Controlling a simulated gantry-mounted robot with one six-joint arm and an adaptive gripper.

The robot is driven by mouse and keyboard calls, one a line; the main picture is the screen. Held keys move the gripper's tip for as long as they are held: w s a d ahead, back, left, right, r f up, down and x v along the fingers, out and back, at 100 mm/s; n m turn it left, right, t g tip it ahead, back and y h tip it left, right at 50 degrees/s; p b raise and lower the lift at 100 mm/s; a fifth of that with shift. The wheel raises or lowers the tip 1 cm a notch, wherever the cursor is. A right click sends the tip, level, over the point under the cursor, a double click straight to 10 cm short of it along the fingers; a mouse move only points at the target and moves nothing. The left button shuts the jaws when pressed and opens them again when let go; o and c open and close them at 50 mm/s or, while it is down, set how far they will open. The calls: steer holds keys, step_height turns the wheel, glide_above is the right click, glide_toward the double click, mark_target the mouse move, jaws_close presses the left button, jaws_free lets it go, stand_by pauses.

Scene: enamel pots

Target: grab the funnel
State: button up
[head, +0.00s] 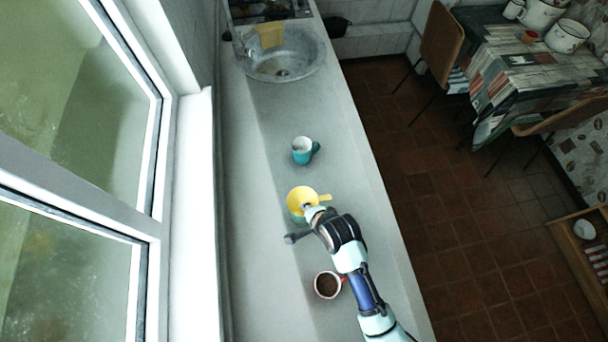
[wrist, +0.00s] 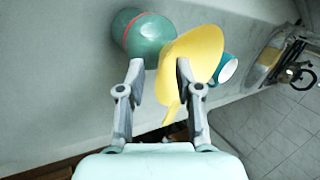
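The yellow funnel (head: 299,195) is on the counter, with its wide mouth up and a handle-like tab toward the right in the head view. It sits on or against a green round vessel (wrist: 150,38) with a red stripe; I cannot tell how they touch. The funnel (wrist: 197,50) leans across the vessel's right side in the wrist view. My gripper (wrist: 160,70) is open, its fingers apart, the right one in front of the funnel and the left one in front of the green vessel. In the head view my gripper (head: 311,209) is at the funnel's near edge.
A red-rimmed mug with dark contents (head: 327,285) is near my arm. A window is at the left; the tiled floor lies beyond the counter's right edge.

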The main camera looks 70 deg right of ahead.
steer(key=shift+c, duration=0.4)
jaws_close()
